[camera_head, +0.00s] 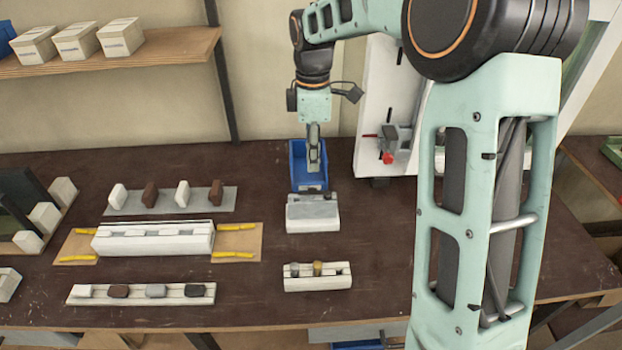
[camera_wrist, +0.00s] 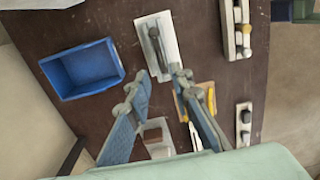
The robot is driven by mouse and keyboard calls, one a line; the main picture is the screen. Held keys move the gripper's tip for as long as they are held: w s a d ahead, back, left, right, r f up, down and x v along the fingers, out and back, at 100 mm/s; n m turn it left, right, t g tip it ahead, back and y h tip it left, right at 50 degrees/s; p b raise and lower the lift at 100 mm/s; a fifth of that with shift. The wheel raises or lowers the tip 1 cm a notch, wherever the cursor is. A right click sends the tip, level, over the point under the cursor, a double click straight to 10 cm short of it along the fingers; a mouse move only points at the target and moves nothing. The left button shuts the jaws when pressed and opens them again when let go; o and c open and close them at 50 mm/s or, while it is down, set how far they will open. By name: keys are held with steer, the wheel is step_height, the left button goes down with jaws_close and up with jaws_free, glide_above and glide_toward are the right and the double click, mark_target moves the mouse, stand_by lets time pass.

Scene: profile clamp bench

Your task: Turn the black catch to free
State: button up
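A pale block (camera_head: 312,222) with a grey top stands on the bench, and it also shows in the wrist view (camera_wrist: 171,29). A dark lever, which looks like the black catch (camera_wrist: 156,50), lies along this block in the wrist view. In the head view only a small dark bit shows at the block's back edge, so the catch's setting is unclear there. My gripper (camera_head: 314,168) points down above and behind the block, in front of the blue bin. In the wrist view my gripper (camera_wrist: 160,76) has its two fingers apart with nothing between the tips. The catch lies beyond the fingertips, apart from them.
A blue bin (camera_head: 298,180) stands behind the block. A rail with a grey and a brass knob (camera_head: 318,283) lies in front. A long white fixture (camera_head: 150,243) lies left. A white upright panel with a red-tipped clamp (camera_head: 388,157) stands right. Bare bench surrounds the block.

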mark_target(312, 191)
step_height(312, 191, down, 9)
steer(key=shift+r, duration=0.1)
stand_by(0.3)
jaws_close()
